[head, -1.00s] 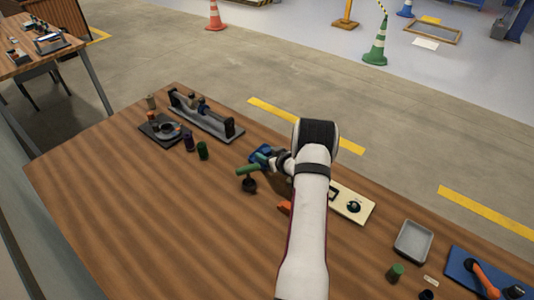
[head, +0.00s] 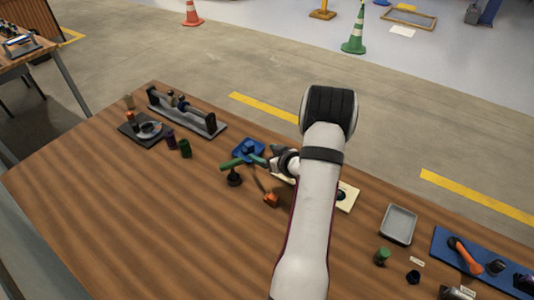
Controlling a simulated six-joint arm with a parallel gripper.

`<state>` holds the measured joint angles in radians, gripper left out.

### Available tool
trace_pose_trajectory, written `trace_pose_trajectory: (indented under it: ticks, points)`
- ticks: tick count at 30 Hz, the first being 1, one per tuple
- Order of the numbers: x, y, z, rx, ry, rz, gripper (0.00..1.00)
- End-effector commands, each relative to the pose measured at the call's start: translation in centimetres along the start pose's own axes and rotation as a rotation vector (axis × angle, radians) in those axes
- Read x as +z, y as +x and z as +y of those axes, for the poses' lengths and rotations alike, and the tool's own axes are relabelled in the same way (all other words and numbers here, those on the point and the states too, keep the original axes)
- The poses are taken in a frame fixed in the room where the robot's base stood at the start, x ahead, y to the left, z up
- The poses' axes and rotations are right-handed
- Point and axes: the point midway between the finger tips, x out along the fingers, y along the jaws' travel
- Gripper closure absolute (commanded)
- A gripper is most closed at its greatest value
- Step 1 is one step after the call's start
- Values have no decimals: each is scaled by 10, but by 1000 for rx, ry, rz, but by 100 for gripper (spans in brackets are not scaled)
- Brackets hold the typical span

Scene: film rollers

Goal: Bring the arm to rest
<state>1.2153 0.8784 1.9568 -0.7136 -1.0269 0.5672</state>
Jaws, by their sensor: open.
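My gripper (head: 264,163) is above the wooden table (head: 100,225), near its middle. It is open, and its teal fingers point left. A green-handled tool or roller (head: 231,163) on a dark round base (head: 234,180) stands just left of the fingers. I cannot tell whether they touch. A blue block-shaped fixture (head: 248,150) lies just behind the fingers. An orange piece (head: 271,200) lies on the table in front of the wrist. My forearm hides part of a cream plate (head: 348,196) to the right.
A grey tray (head: 398,224) and a blue mat with tools (head: 440,246) are at the right. The front left table is clear.

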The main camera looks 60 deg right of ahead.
Motion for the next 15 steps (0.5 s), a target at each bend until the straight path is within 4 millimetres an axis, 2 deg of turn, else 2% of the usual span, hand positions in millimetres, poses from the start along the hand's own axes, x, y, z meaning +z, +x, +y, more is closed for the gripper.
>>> trace_pose_trajectory:
  ticks: [4, 15]
  points:
    - [0, -16, 0, -1, -1, 0, 16]
    - [0, -18, 0, -1, -1, 1, 16]
